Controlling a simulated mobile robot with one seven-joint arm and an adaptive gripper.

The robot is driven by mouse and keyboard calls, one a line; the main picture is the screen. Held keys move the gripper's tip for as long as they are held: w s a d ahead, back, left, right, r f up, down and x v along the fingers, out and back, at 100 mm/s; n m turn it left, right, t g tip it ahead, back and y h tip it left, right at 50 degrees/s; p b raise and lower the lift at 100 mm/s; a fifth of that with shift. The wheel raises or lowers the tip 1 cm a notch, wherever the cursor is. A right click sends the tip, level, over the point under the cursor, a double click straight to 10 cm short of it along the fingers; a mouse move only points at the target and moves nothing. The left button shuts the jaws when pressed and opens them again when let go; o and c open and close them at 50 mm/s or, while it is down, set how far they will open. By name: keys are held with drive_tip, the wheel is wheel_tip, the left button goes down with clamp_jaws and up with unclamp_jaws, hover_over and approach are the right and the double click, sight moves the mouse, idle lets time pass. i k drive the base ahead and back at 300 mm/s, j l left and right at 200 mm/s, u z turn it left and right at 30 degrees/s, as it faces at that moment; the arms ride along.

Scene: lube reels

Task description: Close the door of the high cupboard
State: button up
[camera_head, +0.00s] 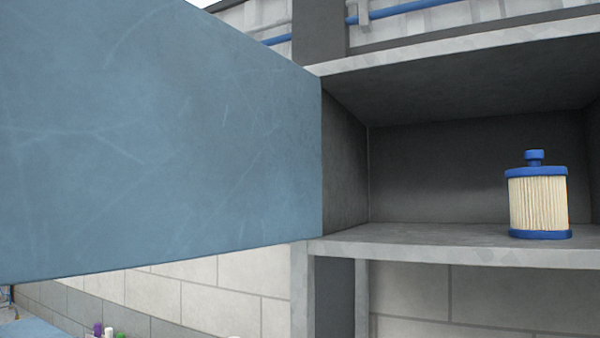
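The high cupboard (440,240) is a grey box on the right in the head view, with its front open. Its blue scratched door (160,140) stands wide open and fills the left half of the view, reaching towards me. The door meets the cupboard at the cupboard's left side wall (344,160). No handle shows on the visible face of the door. My gripper is not in view.
A cream pleated filter with blue ends (538,203) stands upright inside on the cupboard floor. Below are a grey post (335,295) and a pale block wall (240,285). Small bottles (108,331) show at the lower left. A blue pipe (400,9) runs above.

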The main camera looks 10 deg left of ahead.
sight(134, 133)
drive_tip(key=k+j+z, duration=0.15)
drive_tip(key=k+j, duration=0.25)
drive_tip(key=k+j+z, duration=0.1)
drive_tip(key=j, duration=0.25)
drive_tip(key=k+j+z, duration=0.1)
drive_tip(key=j, duration=0.25)
drive_tip(key=k+j+z, duration=0.15)
drive_tip(key=j, duration=0.65)
drive_tip(key=j+z, duration=0.25)
drive_tip(key=j, duration=0.15)
drive_tip(key=j+z, duration=0.3)
drive_tip(key=k+j, duration=0.15)
drive_tip(key=j, duration=0.2)
drive_tip(key=k+j+z, duration=0.1)
drive_tip(key=j, duration=0.3)
